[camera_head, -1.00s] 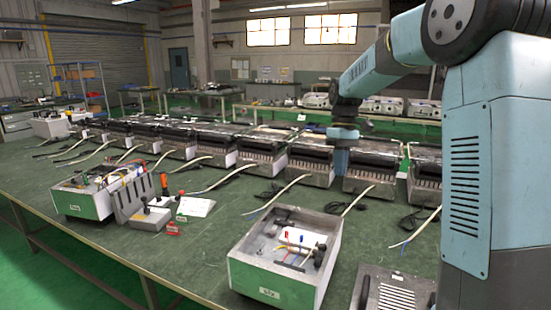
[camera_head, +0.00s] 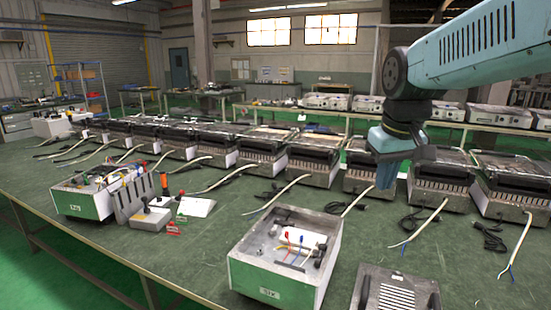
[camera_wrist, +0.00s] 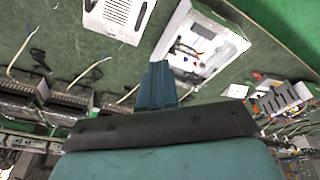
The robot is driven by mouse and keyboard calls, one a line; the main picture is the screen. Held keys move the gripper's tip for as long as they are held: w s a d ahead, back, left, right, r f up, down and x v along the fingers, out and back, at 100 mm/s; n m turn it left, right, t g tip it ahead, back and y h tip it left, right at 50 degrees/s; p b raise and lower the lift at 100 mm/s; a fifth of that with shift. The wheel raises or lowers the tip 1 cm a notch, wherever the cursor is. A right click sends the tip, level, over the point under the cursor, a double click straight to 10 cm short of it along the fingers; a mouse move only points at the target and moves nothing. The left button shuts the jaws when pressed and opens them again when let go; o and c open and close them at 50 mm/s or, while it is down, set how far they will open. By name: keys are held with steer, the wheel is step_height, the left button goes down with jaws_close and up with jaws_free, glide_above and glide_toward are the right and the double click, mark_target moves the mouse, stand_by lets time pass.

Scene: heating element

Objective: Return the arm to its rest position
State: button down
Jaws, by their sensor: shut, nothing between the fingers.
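My arm (camera_head: 480,45) reaches in from the upper right in the head view. My gripper (camera_head: 386,178) points down over the right part of the bench, in front of the row of heater units. It is shut and empty. In the wrist view the closed blue fingers (camera_wrist: 157,85) stick out past the dark wrist edge, with nothing between them. In that view the open green-and-white box (camera_wrist: 200,48) lies beyond the fingertips, and no contact is visible.
The green bench (camera_head: 190,240) holds a row of heater units (camera_head: 312,160) with loose cables. An open box (camera_head: 285,258) and a slotted panel (camera_head: 396,290) are at the front. Another wired box (camera_head: 95,195) and a tool holder (camera_head: 135,197) stand left. Bare bench lies between.

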steer(key=s+d+f+m+t, duration=0.1)
steer(key=s+f+m+t, duration=0.1)
steer(key=s, duration=0.7)
steer(key=shift+d+f+t, duration=0.25)
steer(key=shift+f+t, duration=0.05)
steer(key=shift+f, duration=0.05)
stand_by(1.3)
